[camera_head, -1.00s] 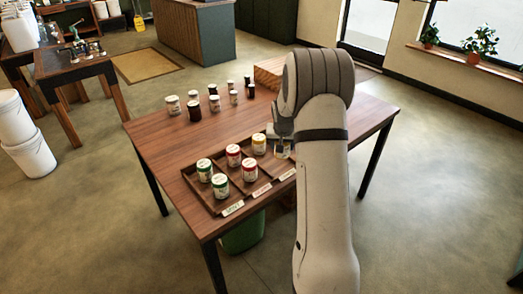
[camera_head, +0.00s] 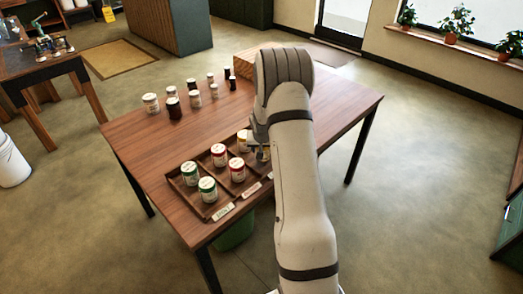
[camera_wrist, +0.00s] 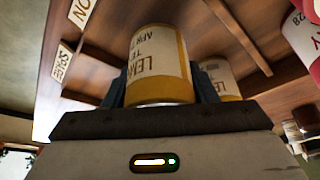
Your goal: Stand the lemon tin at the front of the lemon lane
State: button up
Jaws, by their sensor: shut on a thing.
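My gripper (camera_head: 260,148) is shut on a lemon tin, a white tin with a yellow band. In the wrist view the held lemon tin (camera_wrist: 160,65) stands between the dark fingers. In the head view my arm and gripper hide most of it, at the front of the tray's right lane. Another lemon tin (camera_head: 243,140) stands behind it in that lane and shows partly in the wrist view (camera_wrist: 222,76). The wooden tray (camera_head: 172,180) has lanes with name cards at the front. I cannot tell whether the held tin touches the tray floor.
Two red tins (camera_head: 237,169) stand in the middle lane and two green tins (camera_head: 207,189) in the left lane. Several white and dark jars (camera_head: 174,108) stand at the back of the table (camera_head: 140,133). The table's right side is bare.

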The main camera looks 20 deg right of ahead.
jog(key=shift+f, duration=0.7)
jog(key=shift+f, duration=0.15)
jog(key=o, duration=1)
jog(key=s+a+r+n+b, duration=0.1)
jog(key=s+a+r, duration=0.6)
jog(key=r, duration=0.5)
jog(key=s+a+r+n+b, duration=0.1)
jog(key=s+a+r, duration=0.3)
jog(key=s+r, duration=0.65)
jog(key=s+a+r+n, duration=0.1)
jog(key=s+a, duration=0.1)
jog(key=s, duration=0.4)
jog(key=s+a+r+n+y, duration=0.1)
jog(key=s+a+r, duration=0.1)
jog(key=s, duration=0.4)
jog(key=s+a+r+n+g, duration=0.1)
jog(key=s+a, duration=0.3)
jog(key=s, duration=0.3)
jog(key=shift+a+r+y, duration=0.1)
jog(key=shift+r+y, duration=0.05)
jog(key=shift+y, duration=0.25)
